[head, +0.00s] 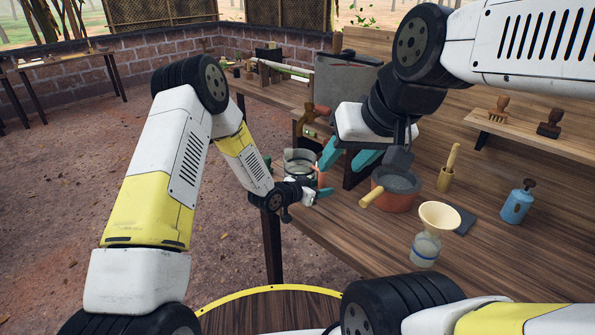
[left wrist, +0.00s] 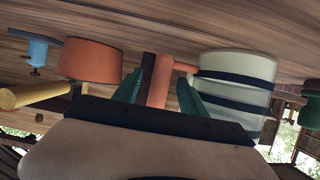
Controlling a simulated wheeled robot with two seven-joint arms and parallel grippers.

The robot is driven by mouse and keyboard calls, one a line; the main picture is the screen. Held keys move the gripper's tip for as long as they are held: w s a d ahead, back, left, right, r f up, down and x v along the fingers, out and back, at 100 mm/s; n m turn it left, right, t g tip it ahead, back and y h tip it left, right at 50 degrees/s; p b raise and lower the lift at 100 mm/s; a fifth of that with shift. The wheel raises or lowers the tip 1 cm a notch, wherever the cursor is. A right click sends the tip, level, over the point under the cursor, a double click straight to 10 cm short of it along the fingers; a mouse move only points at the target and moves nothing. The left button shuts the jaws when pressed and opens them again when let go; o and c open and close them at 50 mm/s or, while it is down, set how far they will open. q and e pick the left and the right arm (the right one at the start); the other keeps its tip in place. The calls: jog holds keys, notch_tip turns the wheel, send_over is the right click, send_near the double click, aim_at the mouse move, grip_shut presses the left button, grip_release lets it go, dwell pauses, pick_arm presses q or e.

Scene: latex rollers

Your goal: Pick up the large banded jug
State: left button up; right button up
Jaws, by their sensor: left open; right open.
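The large banded jug (left wrist: 236,88) is pale with dark bands and has an orange-brown handle (left wrist: 157,82) in the left wrist view. In the head view the jug (head: 300,160) stands near the table's left edge, partly hidden by my left arm. My left gripper (left wrist: 163,78) is open, with its teal fingers on either side of the handle; I cannot tell whether they touch it. My right gripper (head: 347,160) is open and empty, above the table just right of the jug.
A terracotta pot (head: 398,190) with a wooden handle stands right of the jug. The wooden table (head: 350,228) has bare room at the front.

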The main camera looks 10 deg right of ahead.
pick_arm(q)
jog(key=x, duration=0.4)
jog(key=shift+w+r, duration=0.1)
grip_shut()
jog(key=shift+r, duration=0.1)
dwell(1.2)
